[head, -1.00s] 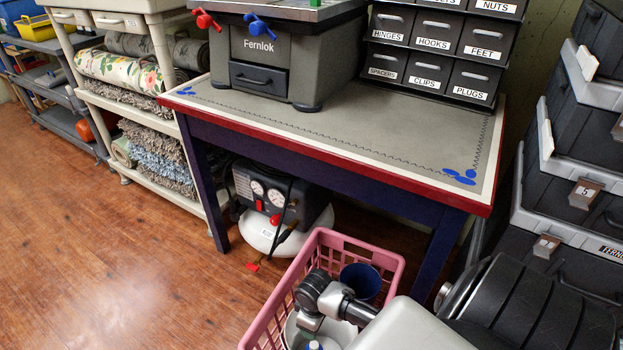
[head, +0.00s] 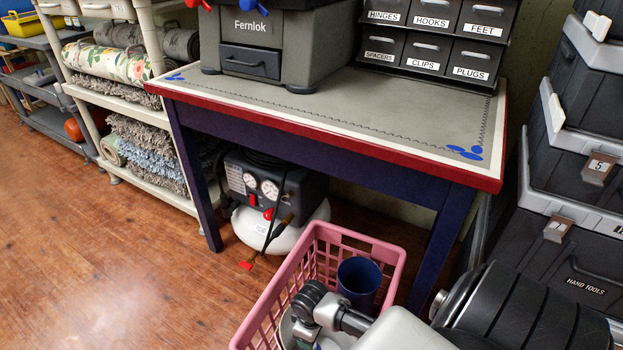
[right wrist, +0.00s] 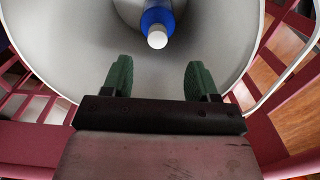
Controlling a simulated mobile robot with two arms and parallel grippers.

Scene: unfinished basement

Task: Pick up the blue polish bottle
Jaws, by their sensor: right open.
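The blue polish bottle (right wrist: 157,20), with a white cap, shows at the top of the right wrist view inside a pale grey bucket (right wrist: 60,45). Only its capped end and part of its blue body show; the rest is cut off by the frame. My right gripper (right wrist: 159,70) is open, its two green fingers apart with nothing between them. The bottle's cap lies just beyond the fingertips, apart from them. In the head view my right arm reaches down into the pink basket (head: 383,247), and the bottle is not clearly visible there. My left gripper is not in view.
A dark blue cup (head: 359,281) stands in the basket beside my arm. A workbench (head: 330,115) with blue legs stands behind, an air compressor (head: 268,195) under it. Black tool cases (head: 575,150) are stacked at right. The wooden floor (head: 110,270) at left is clear.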

